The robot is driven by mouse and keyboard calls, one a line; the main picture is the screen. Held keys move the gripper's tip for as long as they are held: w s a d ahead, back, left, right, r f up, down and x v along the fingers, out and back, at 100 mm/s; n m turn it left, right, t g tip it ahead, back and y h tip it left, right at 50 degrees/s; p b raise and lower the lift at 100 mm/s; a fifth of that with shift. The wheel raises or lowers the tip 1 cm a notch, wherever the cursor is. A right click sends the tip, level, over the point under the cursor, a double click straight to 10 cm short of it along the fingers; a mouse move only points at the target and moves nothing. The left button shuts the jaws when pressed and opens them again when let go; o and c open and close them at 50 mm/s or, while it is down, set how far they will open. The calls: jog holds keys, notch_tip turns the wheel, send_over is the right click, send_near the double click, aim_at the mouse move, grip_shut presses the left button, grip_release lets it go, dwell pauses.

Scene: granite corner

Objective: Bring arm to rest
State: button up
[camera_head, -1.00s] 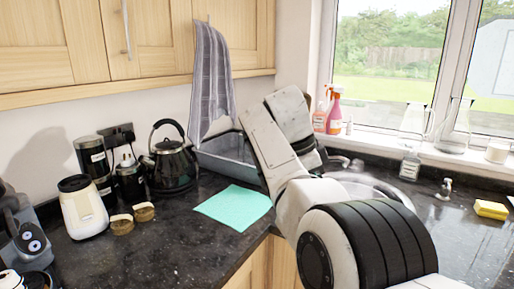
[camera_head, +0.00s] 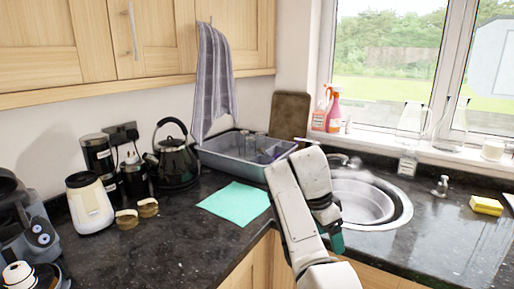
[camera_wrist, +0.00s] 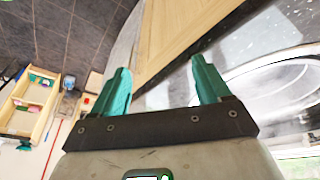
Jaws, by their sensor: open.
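My arm rises from the bottom of the head view, in front of the counter's corner edge and left of the sink. In that view a bit of teal on my gripper (camera_head: 337,241) shows at the arm's right side; most of the fingers are hidden there. In the wrist view my gripper (camera_wrist: 160,88) shows two teal fingers set wide apart. It is open, with nothing between the fingers. Beyond the fingers are a wooden cabinet door (camera_wrist: 190,30) and the counter edge.
The sink (camera_head: 365,203) lies just right of my arm. A teal cloth (camera_head: 236,203) lies flat on the dark counter (camera_head: 165,245). A dish tub (camera_head: 225,158), kettle (camera_head: 175,163) and white jar (camera_head: 88,205) stand further back and left. A yellow sponge (camera_head: 487,205) lies at right.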

jog(key=s+d+f+n+y, duration=0.1)
jog(key=s+d+f+n, duration=0.3)
jog(key=s+f, duration=0.7)
jog(key=s+d+f+n+y, duration=0.1)
jog(key=s+d+f+n, duration=0.3)
jog(key=s+f, duration=0.65)
jog(key=s+d+f+n+y, duration=0.1)
jog(key=s+n, duration=0.5)
jog(key=s, duration=2)
jog(key=shift+f+n+t+y, duration=0.3)
jog(key=shift+f+t, duration=0.1)
jog(key=shift+f, duration=0.25)
